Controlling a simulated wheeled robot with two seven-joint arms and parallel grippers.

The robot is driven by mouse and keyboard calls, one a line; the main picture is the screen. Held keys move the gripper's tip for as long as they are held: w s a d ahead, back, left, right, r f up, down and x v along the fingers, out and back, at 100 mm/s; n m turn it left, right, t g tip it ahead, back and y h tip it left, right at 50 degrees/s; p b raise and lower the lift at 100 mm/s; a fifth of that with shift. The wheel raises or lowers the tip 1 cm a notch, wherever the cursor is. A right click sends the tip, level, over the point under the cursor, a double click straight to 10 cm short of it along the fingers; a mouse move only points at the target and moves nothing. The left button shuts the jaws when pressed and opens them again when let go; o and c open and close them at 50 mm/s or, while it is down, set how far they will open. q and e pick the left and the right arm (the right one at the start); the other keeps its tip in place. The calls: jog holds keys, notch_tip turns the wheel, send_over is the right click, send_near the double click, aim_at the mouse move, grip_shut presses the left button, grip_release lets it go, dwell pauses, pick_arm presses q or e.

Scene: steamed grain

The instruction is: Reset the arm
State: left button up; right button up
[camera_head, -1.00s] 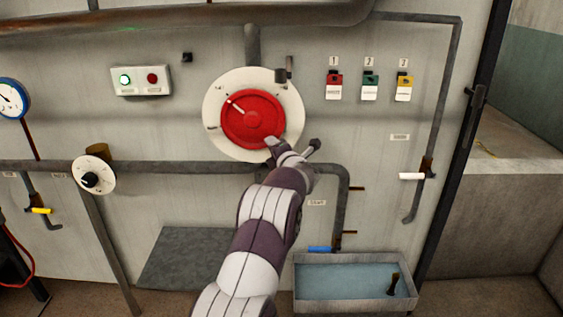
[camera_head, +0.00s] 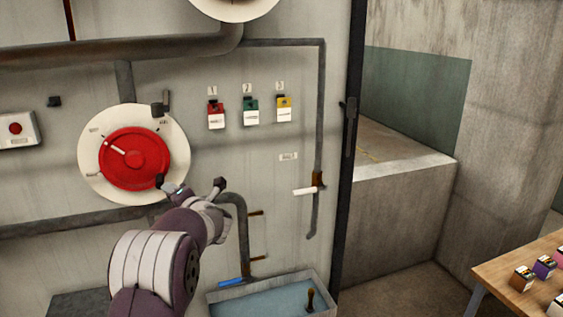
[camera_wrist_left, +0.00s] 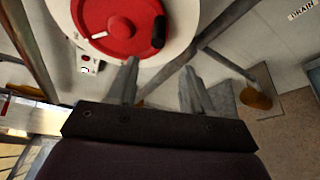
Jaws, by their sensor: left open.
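My left arm reaches up from the bottom in the head view, its purple and white links in front of the wall panel. My left gripper (camera_head: 190,186) is open and empty, just below and right of the red dial (camera_head: 137,160) on its white round plate (camera_head: 89,172). In the left wrist view, the two fingers (camera_wrist_left: 160,84) stand apart with nothing between them. The red dial (camera_wrist_left: 118,22) shows beyond them at the top, with a white pointer mark and a dark knob. My right gripper is in neither view.
Pipes (camera_head: 130,47) cross the panel around the dial. Red (camera_head: 216,116), green (camera_head: 251,112) and yellow (camera_head: 284,109) tagged switches are up right. A water basin (camera_head: 268,282) lies below the gripper. A wooden table (camera_head: 500,272) with small boxes stands at right.

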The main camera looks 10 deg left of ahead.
pick_arm(q)
jog(key=s+d+f+n+g+h, duration=0.3)
jog(key=s+f+n, duration=0.2)
jog(key=f+n, duration=0.3)
jog(key=s+d+f+n+g+h, duration=0.2)
jog(key=s+f+n, duration=0.3)
jog(key=n, duration=0.5)
jog(key=s+d+f+n+g+h, duration=0.1)
jog(key=s+d+f+n+h, duration=0.2)
jog(key=s+d+n, duration=0.7)
jog(key=s+d+f+n+g+h, duration=0.2)
jog(key=s+d+n+h, duration=0.3)
jog(key=s+d+n, duration=0.6)
jog(key=shift+s+d+f, duration=0.15)
jog(key=shift+d+f, duration=0.2)
jog(key=shift+f, duration=0.4)
